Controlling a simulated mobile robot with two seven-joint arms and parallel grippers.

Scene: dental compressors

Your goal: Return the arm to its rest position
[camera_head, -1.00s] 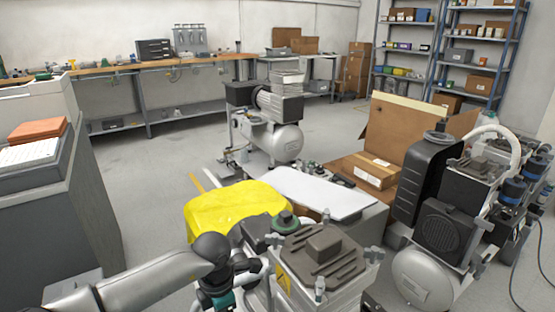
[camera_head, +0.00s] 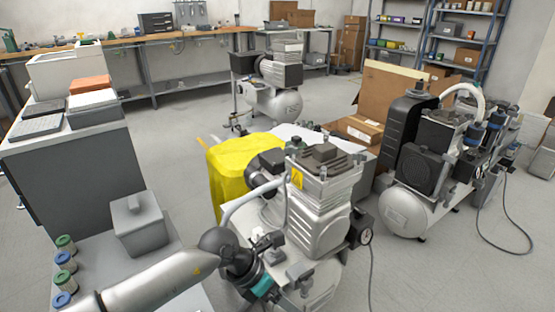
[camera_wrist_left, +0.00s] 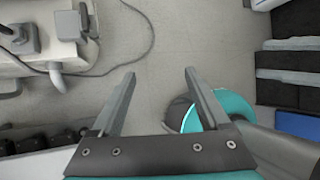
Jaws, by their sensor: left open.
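My left arm (camera_head: 150,285) comes in from the lower left in the head view. Its dark wrist joint and teal part overlap the lower front of the near dental compressor (camera_head: 318,205). In the left wrist view, my left gripper (camera_wrist_left: 160,73) is open with two grey fingers apart. Nothing is between the fingers; grey floor shows beyond them. My right gripper is in neither view.
A yellow cloth (camera_head: 228,178) drapes beside the near compressor. Another compressor (camera_head: 408,205) stands right, with a cable on the floor. A grey lidded box (camera_head: 138,225) and several capped jars (camera_head: 65,262) are at lower left.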

